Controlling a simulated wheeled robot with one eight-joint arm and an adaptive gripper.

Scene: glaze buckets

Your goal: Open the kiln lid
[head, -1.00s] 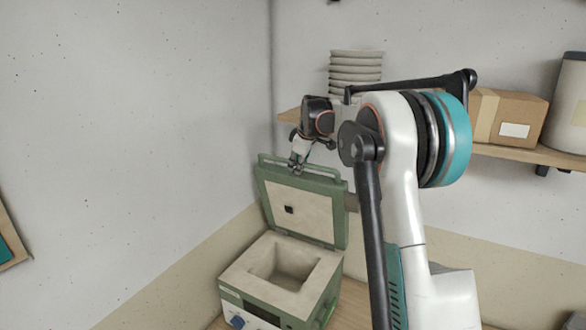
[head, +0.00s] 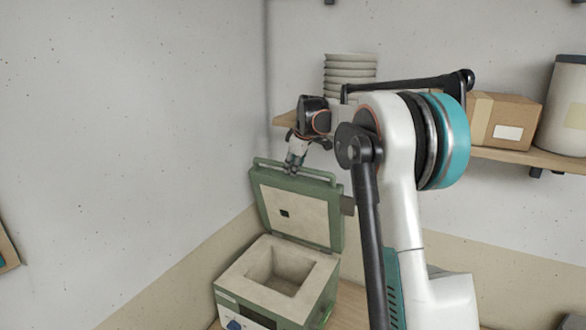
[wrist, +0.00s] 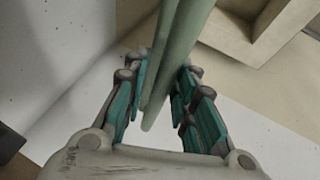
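The kiln (head: 228,280) is a green box with a pale square chamber, in the lower middle of the head view. Its lid (head: 305,215) stands raised at the back, pale inner face toward me. A green handle bar (head: 318,174) runs along the lid's top edge. My gripper (head: 291,170) is at the left part of this bar, pointing down. In the wrist view my gripper (wrist: 166,85) has its teal fingers apart on both sides of the green bar (wrist: 176,65). A gap shows between the bar and the right finger; whether the left finger touches is unclear.
A wooden shelf (head: 520,157) on the back wall holds stacked plates (head: 350,72), a cardboard box (head: 510,122) and a pale bucket (head: 566,110). The shelf's left end is close behind my wrist.

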